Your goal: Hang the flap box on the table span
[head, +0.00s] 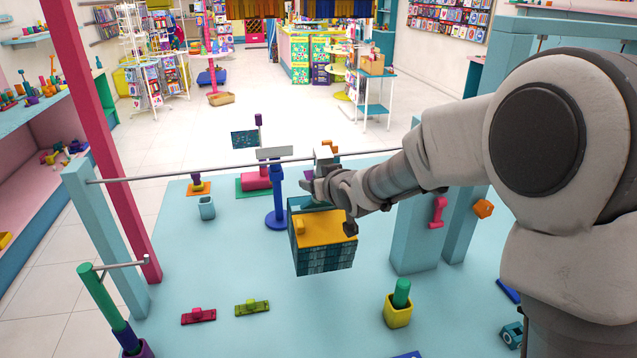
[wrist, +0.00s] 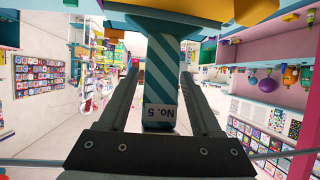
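The flap box (head: 320,262) has teal patterned sides and an orange-yellow flap on top. In the head view it is slightly tilted below my gripper (head: 312,190) and appears clear of the table. The thin metal span (head: 205,172) runs across the table from the left post to behind my gripper. The box's upper end and any contact with the span are hidden.
Light-blue posts (head: 105,240) and (head: 418,235) stand left and right on the light-blue table (head: 225,285). A blue stand (head: 277,200) is left of the box. A yellow cup with a green peg (head: 398,308) is at front right. Small red and green pieces lie at front left.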

